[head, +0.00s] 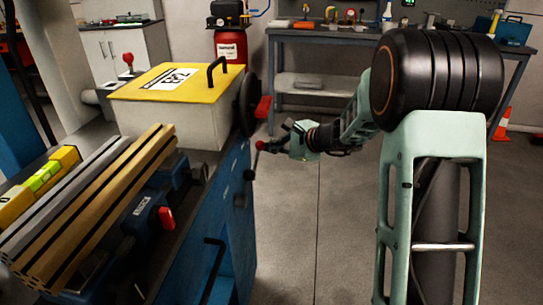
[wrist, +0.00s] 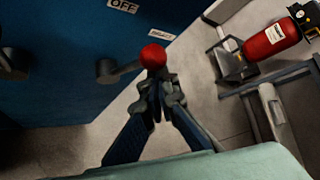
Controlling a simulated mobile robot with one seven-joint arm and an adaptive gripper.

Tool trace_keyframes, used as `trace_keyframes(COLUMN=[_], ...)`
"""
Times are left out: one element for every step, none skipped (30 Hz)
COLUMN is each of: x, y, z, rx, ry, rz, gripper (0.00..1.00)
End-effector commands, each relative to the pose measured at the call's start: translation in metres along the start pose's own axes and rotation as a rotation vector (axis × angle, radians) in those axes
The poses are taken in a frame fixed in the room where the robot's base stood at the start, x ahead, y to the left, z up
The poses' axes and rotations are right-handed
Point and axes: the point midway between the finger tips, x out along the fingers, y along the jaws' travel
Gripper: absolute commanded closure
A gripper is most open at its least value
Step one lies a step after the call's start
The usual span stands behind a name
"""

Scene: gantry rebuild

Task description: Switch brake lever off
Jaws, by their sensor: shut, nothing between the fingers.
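The brake lever has a red ball knob (head: 260,145) and a dark pivot (head: 249,175) on the right side of the blue cabinet. In the head view its rod stands nearly upright, leaning slightly right. In the wrist view the red knob (wrist: 153,56) is right at my fingertips, and the grey pivot (wrist: 107,72) is to its left. My gripper (head: 283,138) is just right of the knob; in the wrist view my gripper (wrist: 157,88) is shut and empty. I cannot tell whether the fingers touch the knob. An "OFF" label (wrist: 123,7) is on the panel above the pivot.
A yellow-topped box (head: 175,80) stands on the blue cabinet (head: 232,220), beside metal bars (head: 95,205) and a vise with a red handle (head: 166,217). A workbench (head: 330,38) and a red tank (head: 230,45) are behind.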

Motion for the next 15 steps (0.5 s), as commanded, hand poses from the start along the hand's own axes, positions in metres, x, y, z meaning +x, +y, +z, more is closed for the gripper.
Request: trace_keyframes(x=[-0.0004, -0.0013, -0.0026, -0.0036, -0.0045, -0.0055, -0.0061, -0.0068, -0.0076, -0.0082, -0.0087, -0.0092, -0.0095, -0.0098, -0.0101], y=[0.0026, 0.0034, 0.0043, 0.0048, 0.0054, 0.0065, 0.0072, 0.0077, 0.008, 0.0082, 0.0085, 0.0088, 0.0091, 0.0093, 0.0096], z=[0.0029, 0.004, 0.0053, 0.0062, 0.007, 0.0077, 0.0082, 0.0086, 0.0091, 0.0095, 0.0099, 0.0102, 0.0105, 0.0107, 0.011], rx=[-0.004, -0.004, -0.003, -0.002, -0.002, -0.002, -0.002, -0.002, -0.002, -0.002, -0.002, -0.001, -0.001, 0.0, 0.0], ry=[-0.005, -0.005, -0.005, -0.005, -0.004, -0.004, -0.003, -0.003, -0.003, -0.002, -0.002, -0.002, -0.002, -0.001, -0.002], rz=[-0.001, -0.001, -0.001, -0.001, -0.001, 0.0, 0.0, 0.001, 0.0, 0.0, 0.0, 0.0, 0.0, 0.0, 0.0], gripper=[1.0, 1.0, 1.0, 1.0, 1.0, 1.0, 1.0, 1.0, 1.0, 1.0, 1.0, 1.0, 1.0, 1.0, 1.0])
